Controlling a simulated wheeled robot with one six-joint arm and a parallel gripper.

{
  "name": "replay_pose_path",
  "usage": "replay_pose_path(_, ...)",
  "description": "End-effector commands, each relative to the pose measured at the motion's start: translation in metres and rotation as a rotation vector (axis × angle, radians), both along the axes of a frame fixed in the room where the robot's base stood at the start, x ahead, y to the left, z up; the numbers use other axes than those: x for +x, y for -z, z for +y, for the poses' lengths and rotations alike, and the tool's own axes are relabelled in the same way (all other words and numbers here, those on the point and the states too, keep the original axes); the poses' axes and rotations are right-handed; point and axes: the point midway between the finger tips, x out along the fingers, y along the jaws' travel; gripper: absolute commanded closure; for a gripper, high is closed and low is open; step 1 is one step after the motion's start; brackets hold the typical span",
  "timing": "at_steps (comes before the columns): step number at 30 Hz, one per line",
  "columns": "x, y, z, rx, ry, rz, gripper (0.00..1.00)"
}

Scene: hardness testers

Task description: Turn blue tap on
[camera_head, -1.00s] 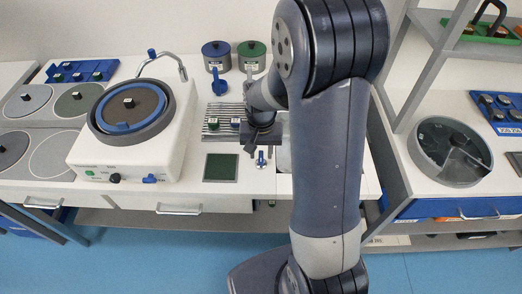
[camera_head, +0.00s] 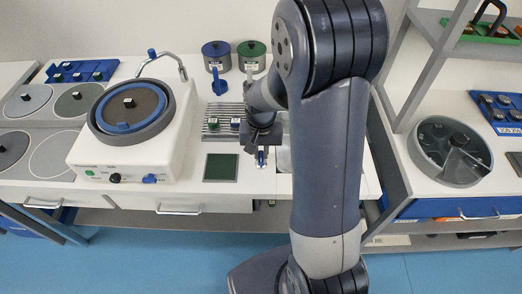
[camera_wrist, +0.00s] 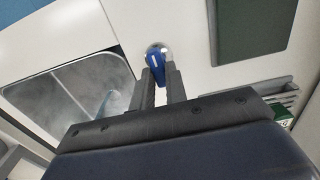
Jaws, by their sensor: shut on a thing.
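The blue tap (camera_wrist: 154,60) shows in the wrist view as a blue handle on a round silvery base, set in the white counter beside the sink. My gripper (camera_wrist: 158,75) is at the tap, with its two dark fingers shut on the blue handle from either side. In the head view the blue tap (camera_head: 261,157) is a small blue spot under my gripper (camera_head: 262,151), mostly hidden by the fingers. The sink (camera_wrist: 75,90) shows in the wrist view. In the head view my arm hides most of it.
A green pad (camera_head: 221,168) lies left of the tap. A grinding machine (camera_head: 130,150) with a blue-rimmed disc and its own blue knob (camera_head: 150,179) stands further left. Blue (camera_head: 216,55) and green (camera_head: 251,55) canisters stand behind. A ribbed tray (camera_head: 215,127) lies between.

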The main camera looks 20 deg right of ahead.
Motion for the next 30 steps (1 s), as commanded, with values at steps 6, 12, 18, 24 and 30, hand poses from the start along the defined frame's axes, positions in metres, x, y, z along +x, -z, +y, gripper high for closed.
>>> replay_pose_path(6,0.0002,0.0000,0.0004,0.000,-0.069,0.000,1.00)
replay_pose_path(12,0.0004,0.0002,0.0011,0.000,-0.209,-0.001,1.00)
replay_pose_path(18,0.0005,0.0002,0.0020,0.000,-0.394,-0.001,1.00)
replay_pose_path(24,0.0003,0.0002,0.0029,0.000,-0.585,-0.001,1.00)
replay_pose_path(30,-0.0002,0.0002,0.0038,0.000,-0.775,0.000,1.00)
